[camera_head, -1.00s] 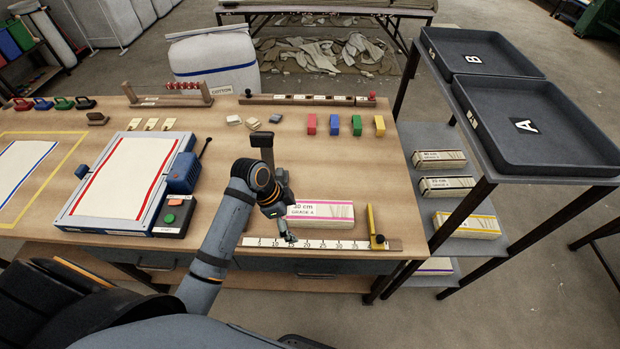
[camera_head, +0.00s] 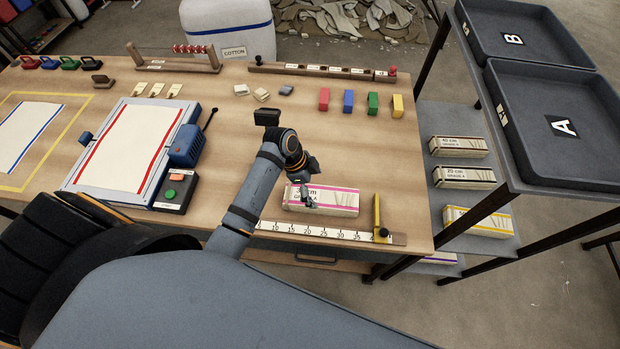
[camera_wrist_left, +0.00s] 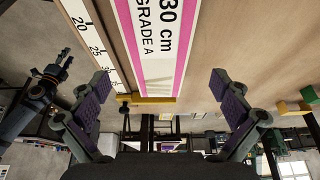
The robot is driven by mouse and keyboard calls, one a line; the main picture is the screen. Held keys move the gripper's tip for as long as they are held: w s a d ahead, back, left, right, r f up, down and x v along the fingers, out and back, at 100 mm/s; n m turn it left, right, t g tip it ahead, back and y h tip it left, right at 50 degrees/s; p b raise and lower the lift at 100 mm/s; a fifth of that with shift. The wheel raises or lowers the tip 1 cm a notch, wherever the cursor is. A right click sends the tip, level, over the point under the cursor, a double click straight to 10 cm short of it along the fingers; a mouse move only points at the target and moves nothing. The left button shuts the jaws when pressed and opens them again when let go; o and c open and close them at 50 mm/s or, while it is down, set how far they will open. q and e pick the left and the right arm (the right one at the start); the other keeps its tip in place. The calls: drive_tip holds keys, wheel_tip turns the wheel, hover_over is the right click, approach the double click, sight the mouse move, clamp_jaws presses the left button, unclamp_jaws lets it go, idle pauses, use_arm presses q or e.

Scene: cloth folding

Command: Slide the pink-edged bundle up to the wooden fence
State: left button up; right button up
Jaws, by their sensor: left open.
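The pink-edged bundle (camera_head: 335,198), labelled 30 cm GRADE A, lies flat near the table's front edge; it also shows in the left wrist view (camera_wrist_left: 158,45). The ruler strip (camera_head: 315,233) runs along its front side, with a narrow brown strip between. A yellow stop (camera_head: 377,212) stands past the bundle's right end, with a small gap. I cannot tell for sure which wooden part is the fence. My left gripper (camera_head: 308,199) is open over the bundle's near left part; its fingers are spread either side in the wrist view. My right gripper (camera_wrist_left: 62,65) appears there, dark and small.
A blue-framed board (camera_head: 130,150) and a control box (camera_head: 174,190) stand left of my arm. Coloured blocks (camera_head: 348,101) and a long wooden rack (camera_head: 320,70) are behind. A shelf with grey trays (camera_head: 520,165) stands right of the table. Wood behind the bundle is clear.

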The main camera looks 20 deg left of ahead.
sight(321, 196)
use_arm(q)
drive_tip(key=x, duration=0.3)
drive_tip(key=shift+s+d+r, duration=0.1)
drive_tip(key=shift+s, duration=0.1)
drive_tip(key=shift+x, duration=1)
drive_tip(key=shift+w+f, duration=0.15)
drive_tip(key=shift+f, duration=0.15)
use_arm(e)
drive_tip(key=shift+s+d+r, duration=0.1)
drive_tip(key=shift+s+r, duration=0.05)
drive_tip(key=shift+s, duration=0.3)
drive_tip(key=shift+s+d+r, duration=0.1)
drive_tip(key=shift+s, duration=0.35)
use_arm(q)
drive_tip(key=shift+c, duration=0.4)
use_arm(e)
drive_tip(key=shift+w, duration=0.2)
